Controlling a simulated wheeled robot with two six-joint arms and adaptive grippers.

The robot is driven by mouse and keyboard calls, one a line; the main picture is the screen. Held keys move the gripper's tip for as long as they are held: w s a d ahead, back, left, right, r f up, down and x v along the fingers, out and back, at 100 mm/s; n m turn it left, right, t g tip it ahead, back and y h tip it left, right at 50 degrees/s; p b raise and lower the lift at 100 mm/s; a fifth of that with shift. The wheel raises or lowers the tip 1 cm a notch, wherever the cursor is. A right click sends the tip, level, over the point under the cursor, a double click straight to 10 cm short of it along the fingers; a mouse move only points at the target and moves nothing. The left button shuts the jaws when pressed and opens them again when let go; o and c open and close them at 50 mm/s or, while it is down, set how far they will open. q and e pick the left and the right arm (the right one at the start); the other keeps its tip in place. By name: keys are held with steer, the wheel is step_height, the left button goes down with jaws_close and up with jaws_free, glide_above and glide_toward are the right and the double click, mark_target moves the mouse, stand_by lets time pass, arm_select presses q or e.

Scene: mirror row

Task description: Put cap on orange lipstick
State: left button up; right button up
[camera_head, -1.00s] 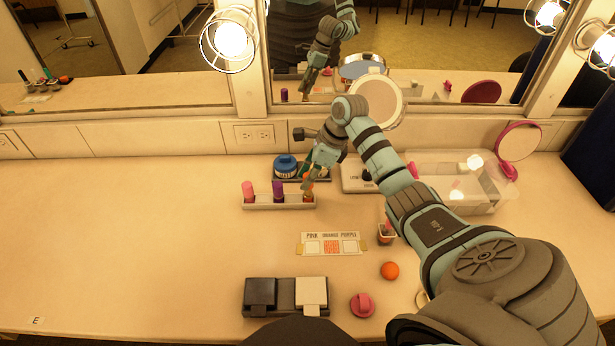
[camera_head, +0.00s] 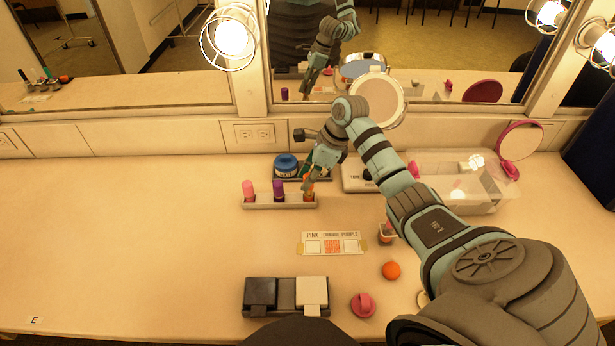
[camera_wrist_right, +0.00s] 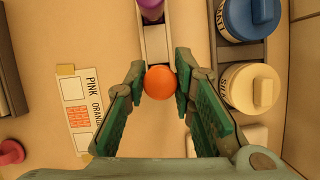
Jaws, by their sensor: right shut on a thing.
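My right gripper (camera_head: 308,186) is at the right end of a small light rack (camera_head: 262,206) on the counter. In the right wrist view, its green-padded fingers (camera_wrist_right: 159,84) are shut on the round orange cap (camera_wrist_right: 159,82). The orange lipstick sits below the cap in the rack's right place, mostly hidden by the fingers and cap. I cannot tell whether the cap is fully seated. A pink lipstick (camera_head: 249,190) and a purple lipstick (camera_head: 278,190) stand upright in the rack to the left. My left gripper is not in view.
Blue-lidded jar (camera_head: 286,165) stands in a dark tray behind the rack. A clear bin (camera_head: 455,205) is right. Counter left is clear.

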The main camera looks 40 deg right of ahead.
steer(key=shift+f, duration=0.2)
stand_by(0.4)
steer(key=shift+f+b, duration=0.35)
steer(key=shift+b, duration=0.05)
steer(key=shift+f+b, duration=0.5)
stand_by(0.7)
steer(key=o, duration=1.3)
step_height(320, 180, up, 7)
steer(key=p, duration=0.5)
steer(key=shift+s+r+p, duration=0.1)
steer(key=shift+r+p, duration=0.05)
steer(key=shift+p, duration=0.15)
